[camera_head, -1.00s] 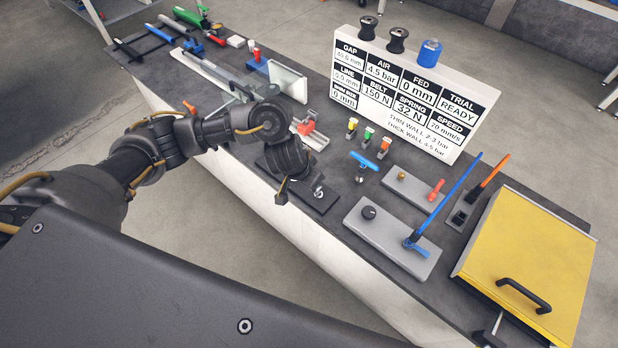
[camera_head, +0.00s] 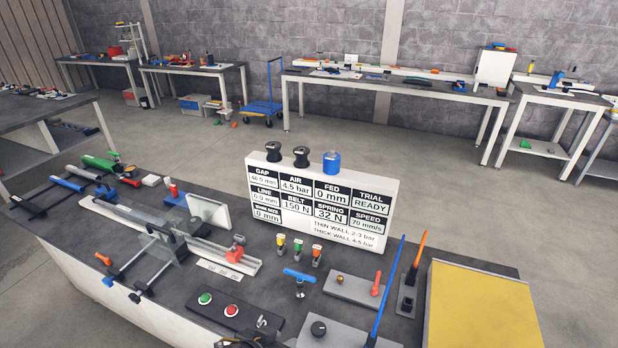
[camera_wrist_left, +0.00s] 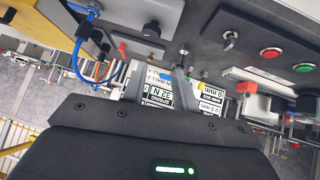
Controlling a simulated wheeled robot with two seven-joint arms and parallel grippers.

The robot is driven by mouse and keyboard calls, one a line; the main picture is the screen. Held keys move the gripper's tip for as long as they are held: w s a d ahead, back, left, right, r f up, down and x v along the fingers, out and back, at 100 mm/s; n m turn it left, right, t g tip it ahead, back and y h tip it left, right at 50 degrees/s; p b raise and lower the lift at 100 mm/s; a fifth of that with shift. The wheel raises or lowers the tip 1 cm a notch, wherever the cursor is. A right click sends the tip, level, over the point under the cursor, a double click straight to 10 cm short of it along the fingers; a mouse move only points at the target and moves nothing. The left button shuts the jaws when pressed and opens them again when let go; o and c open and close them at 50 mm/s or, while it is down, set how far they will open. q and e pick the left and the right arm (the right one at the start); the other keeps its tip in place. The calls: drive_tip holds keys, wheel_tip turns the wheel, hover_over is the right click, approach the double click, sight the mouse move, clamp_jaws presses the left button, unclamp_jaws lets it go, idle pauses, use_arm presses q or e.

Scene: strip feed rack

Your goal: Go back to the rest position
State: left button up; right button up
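My left gripper (camera_wrist_left: 158,80) shows in the left wrist view, with two grey fingers apart and a gap between them. Nothing is held in the gap; the display board and a blue handle show behind it. In the head view, only a small dark shape at the bottom edge may be part of my left arm; I cannot tell. My right gripper is in neither view. The bench (camera_head: 62,252) carries the white display board (camera_head: 322,203), which reads TRIAL READY and FED 0 mm.
A button box with green (camera_head: 205,298) and red (camera_head: 231,310) buttons sits at the bench front. A blue T-handle (camera_head: 299,275), an upright blue rod (camera_head: 391,285) and a yellow lid (camera_head: 480,310) are to the right. Open floor lies behind the bench.

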use_arm(q)
drive_tip(key=s+a+f+n+g+y, duration=0.1)
drive_tip(key=s+a+f+g+y, duration=0.15)
drive_tip(key=s+a, duration=0.65)
drive_tip(key=s+a+f+n+g+y, duration=0.1)
drive_tip(key=s+a+f+g+y, duration=0.15)
drive_tip(key=s+a, duration=0.7)
drive_tip(key=s+f+b+x, duration=0.1)
drive_tip(key=s+b+x, duration=0.2)
drive_tip(key=x, duration=0.8)
drive_tip(key=s+b+x, duration=0.2)
drive_tip(key=x, duration=0.9)
drive_tip(key=s+f+b+x, duration=0.1)
drive_tip(key=s+b+x, duration=0.2)
drive_tip(key=x, duration=0.9)
drive_tip(key=s+a+f+b, duration=0.1)
drive_tip(key=s+f+b, duration=0.2)
drive_tip(key=s+f, duration=0.5)
drive_tip(key=s+a+f+g+b, duration=0.1)
drive_tip(key=s+f+b, duration=0.2)
drive_tip(key=s+f, duration=0.5)
wheel_tip(320, 180, down, 5)
drive_tip(key=shift+a+f+g, duration=0.1)
drive_tip(key=shift+a+g, duration=0.2)
drive_tip(key=shift+a, duration=0.05)
